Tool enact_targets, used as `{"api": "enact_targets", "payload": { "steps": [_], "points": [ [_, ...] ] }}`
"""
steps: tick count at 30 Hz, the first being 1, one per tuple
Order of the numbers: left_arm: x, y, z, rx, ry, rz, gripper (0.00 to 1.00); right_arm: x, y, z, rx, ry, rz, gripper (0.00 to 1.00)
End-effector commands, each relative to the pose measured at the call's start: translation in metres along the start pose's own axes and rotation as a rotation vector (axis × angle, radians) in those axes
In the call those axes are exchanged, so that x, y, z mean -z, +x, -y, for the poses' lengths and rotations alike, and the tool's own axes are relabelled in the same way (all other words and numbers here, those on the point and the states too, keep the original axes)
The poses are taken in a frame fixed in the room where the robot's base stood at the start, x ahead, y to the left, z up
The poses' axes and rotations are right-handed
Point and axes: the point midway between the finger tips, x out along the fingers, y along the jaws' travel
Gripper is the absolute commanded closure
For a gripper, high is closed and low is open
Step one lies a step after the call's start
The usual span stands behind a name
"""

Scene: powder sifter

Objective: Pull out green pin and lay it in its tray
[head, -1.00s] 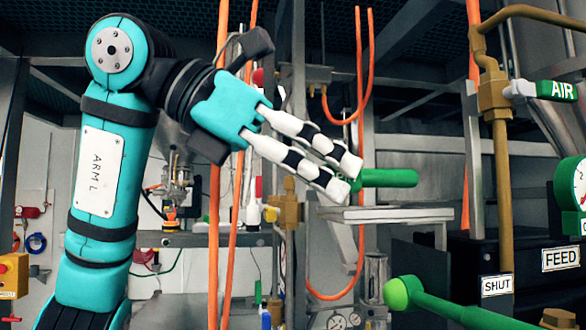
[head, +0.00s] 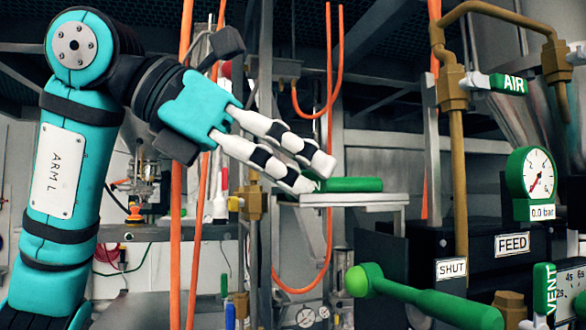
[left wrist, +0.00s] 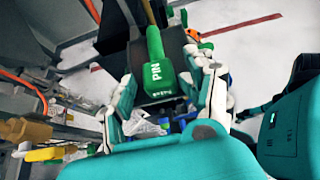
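The green pin (head: 355,184) lies flat on a pale grey raised tray (head: 375,199) near the middle of the head view. In the left wrist view the pin (left wrist: 158,76), with PIN in white letters, lies between my left fingers. My left gripper (head: 313,174) is at the pin's left end, its fingers pointing right and down. In the left wrist view the left gripper (left wrist: 167,98) is open, with a gap on both sides of the pin. The fingers partly hide the pin's near end in the head view. My right gripper is not in view.
A green ball-ended lever (head: 420,295) stands in front of the tray. Orange hoses (head: 330,120) hang behind my fingers. A brown pipe (head: 459,170), a gauge (head: 537,174) and black boxes marked FEED (head: 512,244) and SHUT are at right.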

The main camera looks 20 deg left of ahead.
Motion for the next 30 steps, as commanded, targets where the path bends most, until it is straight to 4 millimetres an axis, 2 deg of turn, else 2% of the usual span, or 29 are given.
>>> {"api": "enact_targets", "payload": {
  "steps": [7, 11, 14, 24, 30],
  "points": [
    [0.005, 0.002, 0.0, 0.001, 0.005, -0.017, 0.4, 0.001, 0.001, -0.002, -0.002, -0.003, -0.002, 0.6],
    [0.004, -0.005, 0.0, -0.001, 0.004, -0.014, 0.4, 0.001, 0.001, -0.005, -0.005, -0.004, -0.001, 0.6],
    [0.002, -0.019, 0.0, -0.002, 0.002, -0.01, 0.4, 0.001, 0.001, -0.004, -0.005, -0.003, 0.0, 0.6],
    [-0.002, -0.089, 0.001, 0.0, 0.002, -0.004, 0.4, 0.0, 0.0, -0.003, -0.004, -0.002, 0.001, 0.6],
    [-0.002, -0.111, 0.001, 0.0, 0.001, -0.007, 0.4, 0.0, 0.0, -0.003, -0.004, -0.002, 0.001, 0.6]
  ]
}}
